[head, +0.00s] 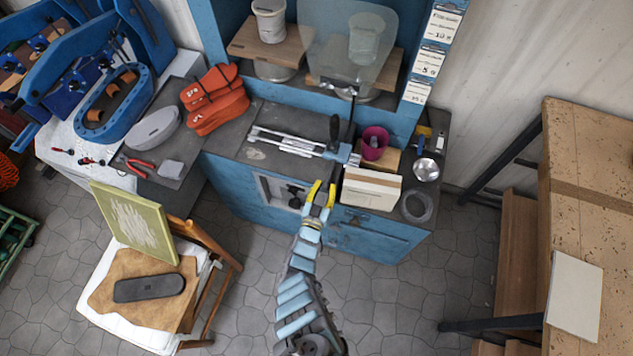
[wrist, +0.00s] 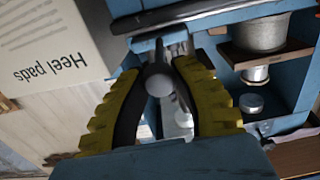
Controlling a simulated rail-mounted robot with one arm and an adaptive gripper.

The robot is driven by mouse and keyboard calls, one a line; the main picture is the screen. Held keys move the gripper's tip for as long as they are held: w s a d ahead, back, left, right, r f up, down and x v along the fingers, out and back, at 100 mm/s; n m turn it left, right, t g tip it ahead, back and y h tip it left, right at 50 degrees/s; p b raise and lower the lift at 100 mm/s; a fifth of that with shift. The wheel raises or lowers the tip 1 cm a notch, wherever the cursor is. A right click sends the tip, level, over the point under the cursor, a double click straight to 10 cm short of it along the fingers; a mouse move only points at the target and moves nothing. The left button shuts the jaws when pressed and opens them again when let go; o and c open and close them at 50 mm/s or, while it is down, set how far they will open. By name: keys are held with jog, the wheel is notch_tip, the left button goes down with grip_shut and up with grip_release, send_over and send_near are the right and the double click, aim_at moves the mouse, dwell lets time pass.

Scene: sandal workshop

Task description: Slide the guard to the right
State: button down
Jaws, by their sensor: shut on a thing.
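The guard (head: 348,40) looks like a clear, rounded panel standing upright at the back of the blue bench, in front of the shelves. A dark stalk is below it, near a metal rail (head: 300,143) with a black lever (head: 334,128). My gripper (head: 324,188) is at the front of the bench, left of the white box. In the wrist view, its yellow-padded fingers (wrist: 162,78) are closed around a dark stem with a round grey knob (wrist: 159,83). How this knob joins the guard is not clear. The clear panel cannot be made out in the wrist view.
A white box (head: 371,188), marked "Heel pads" in the wrist view (wrist: 45,45), stands close right of my gripper. A magenta cup (head: 375,142) and a metal bowl (head: 427,169) are further right. Red sandals (head: 215,98) lie left. Shelves with pots (head: 270,20) rise behind.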

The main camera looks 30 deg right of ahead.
jog(key=shift+s+d+r+p, duration=0.1)
jog(key=shift+s+d+p, duration=0.4)
jog(key=shift+s+d, duration=0.75)
jog(key=shift+s, duration=0.1)
jog(key=c, duration=1.1)
grip_release()
jog(key=o, duration=0.4)
jog(key=shift+s+d, duration=0.1)
jog(key=shift+d, duration=0.05)
jog(key=shift+c, duration=0.2)
jog(key=shift+a, duration=0.25)
jog(key=v, duration=1.1)
jog(key=shift+s+a, duration=0.25)
jog(key=shift+s, duration=0.05)
